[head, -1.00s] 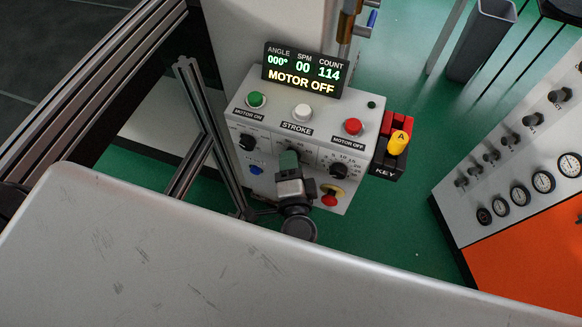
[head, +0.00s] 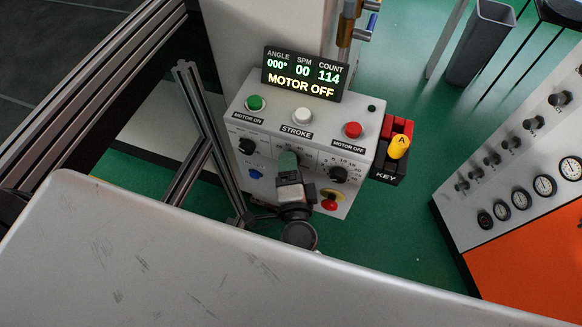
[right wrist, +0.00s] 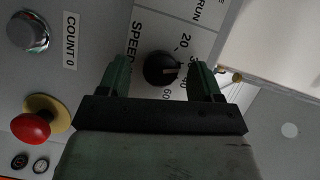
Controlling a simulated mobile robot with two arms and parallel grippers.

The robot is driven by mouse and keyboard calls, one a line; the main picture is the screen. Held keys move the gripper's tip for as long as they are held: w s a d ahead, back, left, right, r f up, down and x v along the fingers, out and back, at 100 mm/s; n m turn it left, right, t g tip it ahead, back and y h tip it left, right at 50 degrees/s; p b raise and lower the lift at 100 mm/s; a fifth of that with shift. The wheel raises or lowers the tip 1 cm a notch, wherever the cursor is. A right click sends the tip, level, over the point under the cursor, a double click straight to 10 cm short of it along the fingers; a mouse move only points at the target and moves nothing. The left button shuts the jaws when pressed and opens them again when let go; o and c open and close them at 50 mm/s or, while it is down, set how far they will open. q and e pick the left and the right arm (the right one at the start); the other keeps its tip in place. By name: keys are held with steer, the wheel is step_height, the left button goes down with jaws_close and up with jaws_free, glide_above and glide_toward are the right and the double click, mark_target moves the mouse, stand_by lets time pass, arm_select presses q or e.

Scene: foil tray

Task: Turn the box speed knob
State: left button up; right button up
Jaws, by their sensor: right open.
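My right gripper (right wrist: 160,78) is open, with one green finger on each side of the knob. I cannot tell whether the fingers touch it. The box display (head: 303,75) reads MOTOR OFF. My left gripper is not in view.
A red emergency button (right wrist: 30,128) and a metal COUNT 0 button (right wrist: 30,33) are close by. A yellow key switch (head: 398,147) is on the box's right side. A pale table (head: 200,260) fills the foreground.

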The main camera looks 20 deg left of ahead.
steer(key=b+v, duration=0.1)
steer(key=v, duration=0.9)
steer(key=shift+s+d, duration=0.15)
steer(key=shift+s, duration=0.2)
steer(key=s+d+f+n+g, duration=0.1)
steer(key=d+f+n+g, duration=0.15)
steer(key=f, duration=0.65)
steer(key=s+d+f+n+g+h, duration=0.15)
steer(key=d+f+n, duration=0.25)
steer(key=f, duration=0.5)
steer(key=s+d+f+n+g+y, duration=0.1)
steer(key=d+f+n+g, duration=0.2)
steer(key=f, duration=0.6)
steer(key=s+d+f+n+g+h, duration=0.4)
steer(key=s+d+f+g+h, duration=0.2)
steer(key=s+d+f, duration=1.1)
steer(key=s+d+g, duration=0.1)
steer(key=d+g, duration=0.1)
steer(key=d, duration=0.2)
steer(key=shift+s+f, duration=0.15)
steer(key=shift+f, duration=0.05)
